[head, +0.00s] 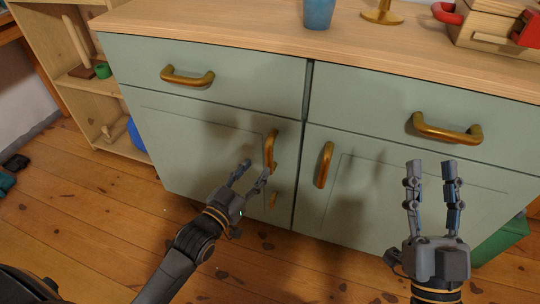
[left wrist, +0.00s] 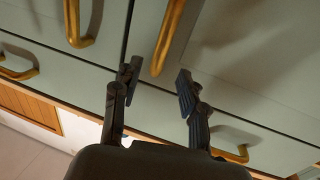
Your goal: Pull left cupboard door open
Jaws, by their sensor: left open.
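The left cupboard door (head: 200,150) is pale green and looks closed, flush beside the right door (head: 390,205). Its vertical brass handle (head: 270,150) is near the middle seam. My left gripper (head: 256,169) is open, its fingertips just left of and below this handle in the head view. In the left wrist view the handle (left wrist: 168,36) lies ahead of the gap between the open fingers (left wrist: 158,76), with nothing held. Whether a finger touches it, I cannot tell. My right gripper (head: 431,167) is open and empty in front of the right door.
The right door's handle (head: 324,165) is close across the seam. Drawer handles (head: 187,77) (head: 446,130) are above. A blue cup (head: 318,13) and a toolbox (head: 485,25) stand on the wooden top. An open shelf (head: 85,80) is at left. The plank floor in front is clear.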

